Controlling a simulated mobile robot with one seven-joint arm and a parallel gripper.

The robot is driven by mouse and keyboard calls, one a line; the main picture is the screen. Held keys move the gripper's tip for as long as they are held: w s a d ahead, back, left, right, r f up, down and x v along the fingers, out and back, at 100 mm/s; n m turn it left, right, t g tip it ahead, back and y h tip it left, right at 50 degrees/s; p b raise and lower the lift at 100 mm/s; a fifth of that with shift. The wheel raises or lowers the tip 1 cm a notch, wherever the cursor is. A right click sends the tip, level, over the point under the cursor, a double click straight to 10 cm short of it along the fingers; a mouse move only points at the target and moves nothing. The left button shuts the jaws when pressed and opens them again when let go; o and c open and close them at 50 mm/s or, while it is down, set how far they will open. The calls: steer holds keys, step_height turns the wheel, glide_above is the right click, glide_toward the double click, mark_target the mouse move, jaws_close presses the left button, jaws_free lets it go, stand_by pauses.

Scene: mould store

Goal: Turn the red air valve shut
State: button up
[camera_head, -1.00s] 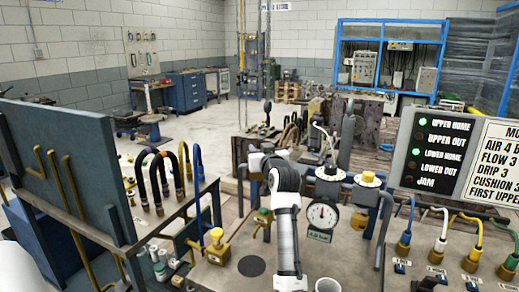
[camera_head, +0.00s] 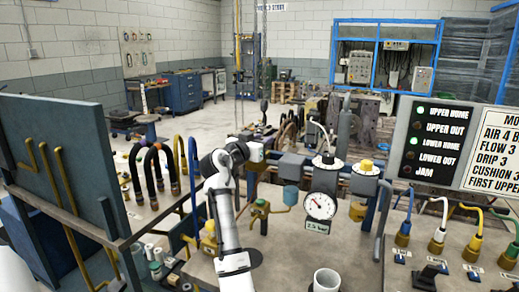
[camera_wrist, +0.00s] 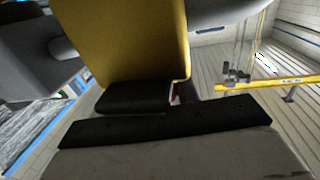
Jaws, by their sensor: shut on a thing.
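My gripper (camera_head: 258,153) is at the pipe line left of the pressure gauge (camera_head: 320,205), which is labelled 2.5 bar. My wrist hides the red air valve in the head view. In the wrist view my gripper (camera_wrist: 172,103) shows dark jaw pads closed together. A thin dark-red sliver (camera_wrist: 177,92), apparently the valve's handle, shows between them. A large yellow part (camera_wrist: 135,40) stands close to the lens; I cannot tell what it is. How far the valve is turned is hidden.
A yellow-topped unit (camera_head: 364,178) stands right of the gauge. A lamp panel (camera_head: 436,140) shows two green lamps. Curved black hoses (camera_head: 152,172) stand at left.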

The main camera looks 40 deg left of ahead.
steer(key=m+h, duration=0.1)
steer(key=h, duration=0.1)
steer(key=m+h, duration=0.1)
steer(key=h, duration=0.1)
steer(key=m+h, duration=0.2)
steer(key=shift+d+r+g+p, duration=0.1)
steer(key=shift+d+g+p, duration=0.2)
steer(key=shift+p, duration=0.1)
steer(key=shift+s+m+g+h+p, duration=0.1)
steer(key=shift+m+g+h+p, duration=0.3)
steer(key=shift+m+h+p, duration=0.6)
steer(key=shift+r+g+h+p, duration=0.2)
steer(key=shift+g+h+p, duration=0.1)
steer(key=shift+h+p, duration=0.65)
steer(key=shift+m+p, duration=0.3)
steer(key=shift+p, duration=0.1)
steer(key=shift+s+d+f+m+g+h+p, duration=0.1)
steer(key=shift+d+f+m+g+h+p, duration=0.2)
steer(key=shift+h+p, duration=0.45)
steer(key=o, duration=1)
steer(key=shift+a, duration=0.1)
steer(key=shift+f, duration=0.1)
